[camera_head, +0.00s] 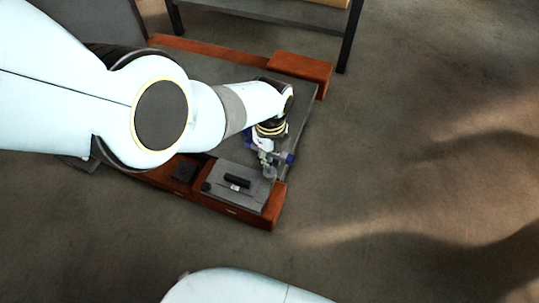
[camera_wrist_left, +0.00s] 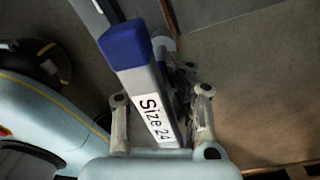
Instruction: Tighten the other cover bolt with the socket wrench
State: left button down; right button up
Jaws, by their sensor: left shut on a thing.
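My left gripper (camera_head: 268,158) is over the right end of a dark grey plate in the head view. In the left wrist view, the left gripper (camera_wrist_left: 161,95) has its two fingers on either side of the socket wrench (camera_wrist_left: 150,85), a grey bar with a blue end and a "Size 24" label. The wrench's blue part also shows beside the gripper in the head view (camera_head: 290,158). A round grey piece (camera_head: 270,172) shows just below the gripper. I cannot make out the cover bolts. My right gripper is out of view.
A grey box (camera_head: 232,191) with a black handle sits on the orange-red frame (camera_head: 271,209) just in front of the gripper. A dark-legged table (camera_head: 348,42) stands at the back. The floor (camera_head: 420,150) to the right is clear.

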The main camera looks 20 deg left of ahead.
pick_arm(q)
jog(key=m, duration=0.4)
jog(key=shift+r, duration=0.1)
jog(key=m, duration=1)
jog(key=shift+p, duration=0.4)
